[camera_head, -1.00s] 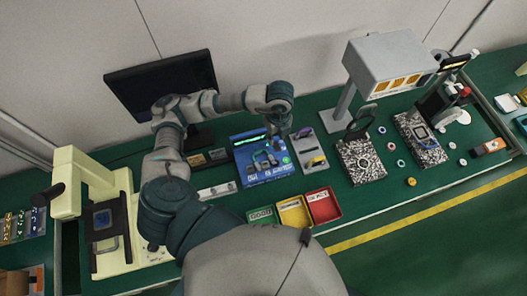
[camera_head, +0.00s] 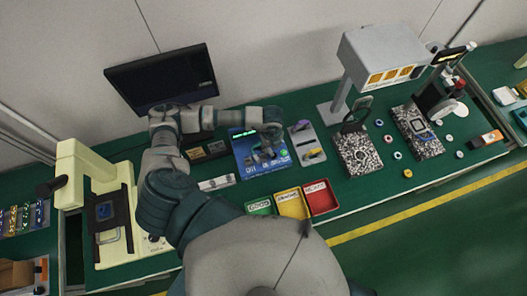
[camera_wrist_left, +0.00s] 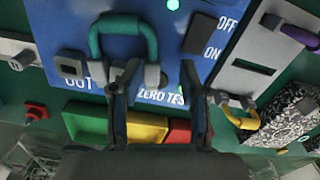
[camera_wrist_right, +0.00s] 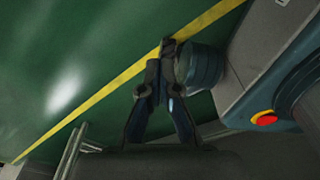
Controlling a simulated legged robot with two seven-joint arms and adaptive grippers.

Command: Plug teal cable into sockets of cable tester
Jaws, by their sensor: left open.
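The cable tester (camera_head: 247,165) is a blue box at the middle of the bench. Its face (camera_wrist_left: 60,30) fills the upper left wrist view, with OUT and ZERO TEST labels, a green light and an ON/OFF switch (camera_wrist_left: 200,34). The teal cable (camera_wrist_left: 122,24) arches over this face, with grey plugs at both ends. Its right plug (camera_wrist_left: 152,76) shows between the fingers of my left gripper (camera_wrist_left: 158,78), which is open; I cannot tell how firmly either plug is seated. A dark socket (camera_wrist_left: 72,63) is left of the left plug (camera_wrist_left: 97,72). My right gripper (camera_wrist_right: 160,68) is shut and empty, over the floor.
Green, yellow and red bins (camera_head: 291,204) stand in front of the tester. A grey fixture with yellow and purple cables (camera_head: 306,145) is to its right. A white strip (camera_head: 217,183) lies to its left. A monitor (camera_head: 160,80) stands behind; a speckled plate (camera_head: 358,154) lies farther right.

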